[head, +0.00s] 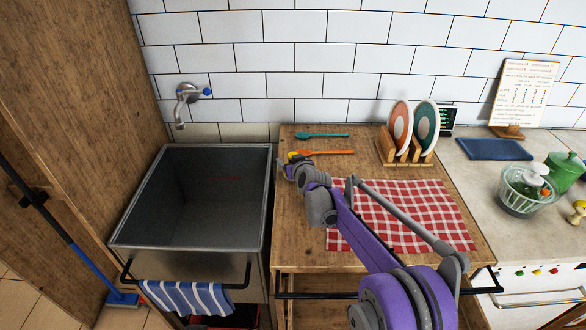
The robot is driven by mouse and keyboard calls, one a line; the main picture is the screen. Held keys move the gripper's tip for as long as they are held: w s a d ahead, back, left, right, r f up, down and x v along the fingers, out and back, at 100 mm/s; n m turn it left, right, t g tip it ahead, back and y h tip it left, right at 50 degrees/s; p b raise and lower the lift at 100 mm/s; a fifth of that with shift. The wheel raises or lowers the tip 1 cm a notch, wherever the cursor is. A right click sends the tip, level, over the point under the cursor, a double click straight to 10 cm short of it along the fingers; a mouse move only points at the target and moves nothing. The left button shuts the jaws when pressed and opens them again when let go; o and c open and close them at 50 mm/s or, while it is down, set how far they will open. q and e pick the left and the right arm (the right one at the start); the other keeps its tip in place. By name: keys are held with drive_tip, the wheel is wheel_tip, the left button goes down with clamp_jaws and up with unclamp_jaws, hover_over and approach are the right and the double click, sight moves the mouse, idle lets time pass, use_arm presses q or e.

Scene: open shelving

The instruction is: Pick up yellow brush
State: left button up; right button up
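A small yellow piece (291,155) shows on the wooden counter, right at the tip of my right gripper. It may be part of the yellow brush; most of it is hidden, so its shape is unclear. My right gripper (288,171) reaches in from the lower right, over the left edge of the wooden counter beside the sink. Its fingers are small and partly covered by the wrist, so I cannot tell whether they are open or hold the yellow piece. My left gripper is not in view.
An orange utensil (330,152) and a teal utensil (325,135) lie close behind the gripper. A deep metal sink (140,231) is to the left. A wooden rack (388,151) with plates and a red checkered cloth (440,212) are to the right.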

clamp_jaws()
idle(0.4)
